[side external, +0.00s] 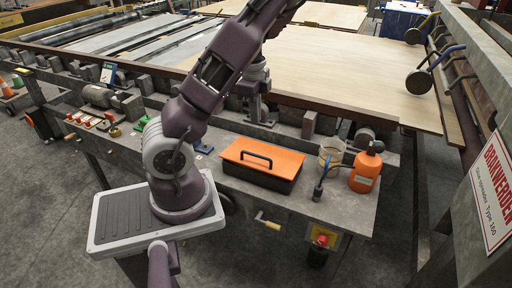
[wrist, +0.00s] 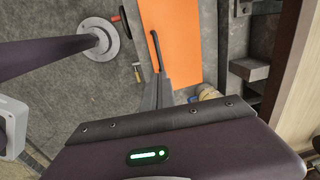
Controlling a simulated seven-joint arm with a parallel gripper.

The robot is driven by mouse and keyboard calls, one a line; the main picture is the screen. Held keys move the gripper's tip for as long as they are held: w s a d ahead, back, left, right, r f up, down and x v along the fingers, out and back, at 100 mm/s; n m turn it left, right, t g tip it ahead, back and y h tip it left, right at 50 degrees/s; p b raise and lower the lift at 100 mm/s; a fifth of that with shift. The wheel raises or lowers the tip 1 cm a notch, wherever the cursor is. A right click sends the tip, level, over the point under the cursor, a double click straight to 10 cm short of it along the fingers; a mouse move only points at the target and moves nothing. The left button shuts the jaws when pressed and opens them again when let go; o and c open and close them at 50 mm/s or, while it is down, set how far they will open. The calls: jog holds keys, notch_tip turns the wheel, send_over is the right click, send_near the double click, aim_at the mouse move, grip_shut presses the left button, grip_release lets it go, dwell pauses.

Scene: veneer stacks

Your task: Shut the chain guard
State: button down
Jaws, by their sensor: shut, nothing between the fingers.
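A low black box with a flat orange lid (side external: 263,150) and a black bar handle lies on the bench. The orange panel also shows in the wrist view (wrist: 180,40), with a dark bar along its left side. It is the only cover-like thing I see clearly; I cannot tell whether it is the chain guard. My gripper (wrist: 160,80) is shut and empty in the wrist view. Its fingertips overlap the dark bar's lower end in the picture; contact cannot be told. In the side view I cannot make out my fingertips.
An orange bottle (side external: 366,172) and a clear bucket (side external: 331,150) stand right of the box. Machine blocks line the bench's back edge, with wide veneer sheets (side external: 330,65) beyond. Small tools lie at the bench's left end. A sloping rail with a sign (side external: 493,190) borders the right.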

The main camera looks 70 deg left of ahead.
aim_at(256, 155)
jog(key=f, duration=0.9)
jog(key=a+f, duration=0.1)
jog(key=f, duration=0.3)
jog(key=shift+w+a+f, duration=0.1)
jog(key=shift+w+f, duration=0.2)
jog(key=shift+f, duration=0.1)
